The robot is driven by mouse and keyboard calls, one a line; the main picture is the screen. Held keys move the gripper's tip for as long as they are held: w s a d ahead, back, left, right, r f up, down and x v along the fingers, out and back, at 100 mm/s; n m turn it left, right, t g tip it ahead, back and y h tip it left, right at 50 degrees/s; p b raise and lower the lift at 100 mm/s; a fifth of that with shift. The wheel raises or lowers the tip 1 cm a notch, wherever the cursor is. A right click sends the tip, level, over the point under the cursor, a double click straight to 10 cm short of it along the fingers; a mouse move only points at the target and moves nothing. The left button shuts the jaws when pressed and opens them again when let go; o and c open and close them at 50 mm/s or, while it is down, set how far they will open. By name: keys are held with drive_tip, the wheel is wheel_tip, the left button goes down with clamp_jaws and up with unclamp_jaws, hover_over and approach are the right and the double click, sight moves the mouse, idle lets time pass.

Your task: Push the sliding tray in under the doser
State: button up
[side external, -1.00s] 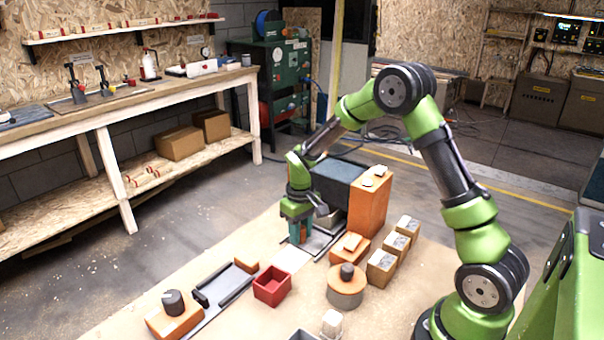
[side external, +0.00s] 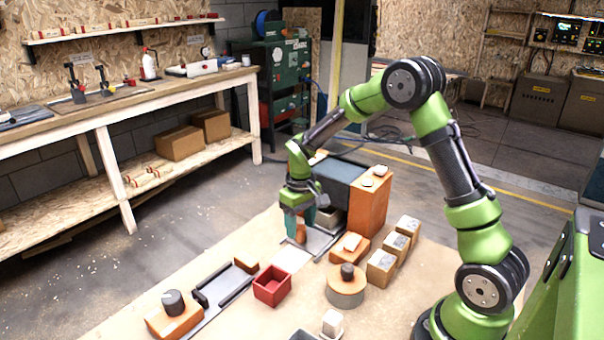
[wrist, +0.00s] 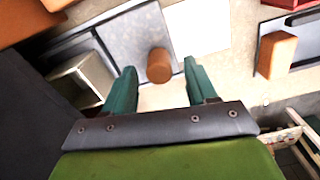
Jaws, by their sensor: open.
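The sliding tray (side external: 318,242) is a flat grey plate in a dark-edged track on the mat. It also shows in the wrist view (wrist: 128,38). An orange-brown round handle (wrist: 159,66) stands at its near end. The doser (side external: 340,183) is a dark blue-grey block beside a tall orange post (side external: 368,208). A metallic box (side external: 329,216) is at the tray's inner end by the doser; how far under it is partly hidden. My gripper (side external: 296,232) is open, its teal fingers pointing down. In the wrist view, the handle is between the fingertips, with gaps on both sides.
A white square (wrist: 198,26) lies beside the tray's outer end. A red box (side external: 272,287), a second track (side external: 222,286) with an orange block (side external: 246,263), a round orange piece (side external: 346,288) and several tan boxes (side external: 382,267) stand nearby. Bare mat lies left of the gripper.

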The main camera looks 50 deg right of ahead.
wheel_tip(320, 180, up, 14)
drive_tip(key=shift+r, duration=0.15)
idle(0.3)
drive_tip(key=w+a+f+n+g+h, duration=0.25)
drive_tip(key=w+a+n, duration=0.25)
drive_tip(key=n, duration=0.3)
drive_tip(key=s+d+f+n, duration=0.1)
drive_tip(key=f, duration=0.3)
drive_tip(key=s+d+f+n, duration=0.1)
drive_tip(key=s+d+f, duration=0.1)
drive_tip(key=f, duration=0.3)
drive_tip(key=s+d+f, duration=0.2)
drive_tip(key=f, duration=0.3)
drive_tip(key=shift+n+g+h, duration=0.35)
drive_tip(key=shift+n, duration=0.05)
clamp_jaws()
